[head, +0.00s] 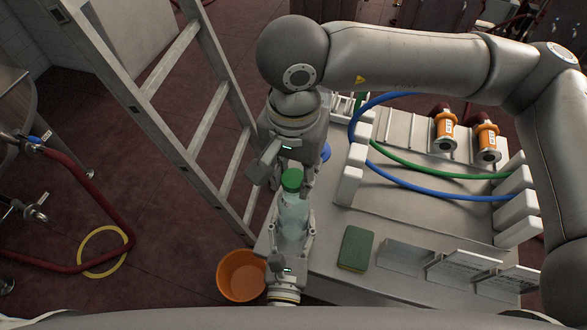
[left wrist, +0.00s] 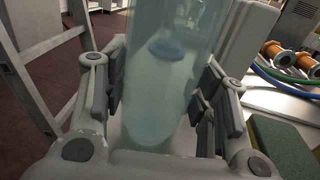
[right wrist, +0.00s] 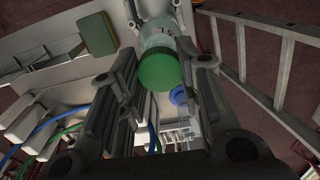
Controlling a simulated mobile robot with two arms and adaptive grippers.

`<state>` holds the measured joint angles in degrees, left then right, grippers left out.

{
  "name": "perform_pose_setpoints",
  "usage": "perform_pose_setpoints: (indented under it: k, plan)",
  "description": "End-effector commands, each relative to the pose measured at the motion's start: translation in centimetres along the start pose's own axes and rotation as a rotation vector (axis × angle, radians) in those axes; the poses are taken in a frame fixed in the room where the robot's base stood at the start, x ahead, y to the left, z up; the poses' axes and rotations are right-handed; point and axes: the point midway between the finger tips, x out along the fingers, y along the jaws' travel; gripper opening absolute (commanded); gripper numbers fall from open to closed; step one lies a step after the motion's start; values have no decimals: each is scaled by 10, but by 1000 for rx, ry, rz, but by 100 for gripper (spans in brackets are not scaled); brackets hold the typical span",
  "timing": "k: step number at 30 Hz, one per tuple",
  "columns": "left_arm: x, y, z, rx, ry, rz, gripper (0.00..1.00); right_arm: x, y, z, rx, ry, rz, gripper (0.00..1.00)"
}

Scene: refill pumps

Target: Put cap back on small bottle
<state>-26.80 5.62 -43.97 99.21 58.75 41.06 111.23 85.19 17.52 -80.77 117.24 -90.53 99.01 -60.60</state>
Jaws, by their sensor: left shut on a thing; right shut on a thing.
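The small bottle (head: 293,217) is clear, pale blue-green and upright at the table's left edge. My left gripper (head: 291,232) is shut around its body from the near side; the left wrist view shows the bottle (left wrist: 155,85) between the fingers. The green cap (head: 291,179) is at the bottle's top, in line with it. My right gripper (head: 292,186) comes from the far side and is shut on the cap, which also shows in the right wrist view (right wrist: 160,70). Whether the cap is seated on the neck cannot be told; the rim is hidden.
A round blue object (head: 325,152) lies just behind the right gripper. An orange bucket (head: 241,275) stands below left. A ladder (head: 185,130) rises close on the left.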

Motion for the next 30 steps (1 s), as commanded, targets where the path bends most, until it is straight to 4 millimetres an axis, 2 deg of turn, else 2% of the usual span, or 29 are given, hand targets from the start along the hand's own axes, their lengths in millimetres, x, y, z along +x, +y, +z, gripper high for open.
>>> perform_pose_setpoints:
  k: [30]
  plan:
    - [0, 0, 0, 1, 1, -1, 0, 1, 0, 0, 1578, 0, -2, 3]
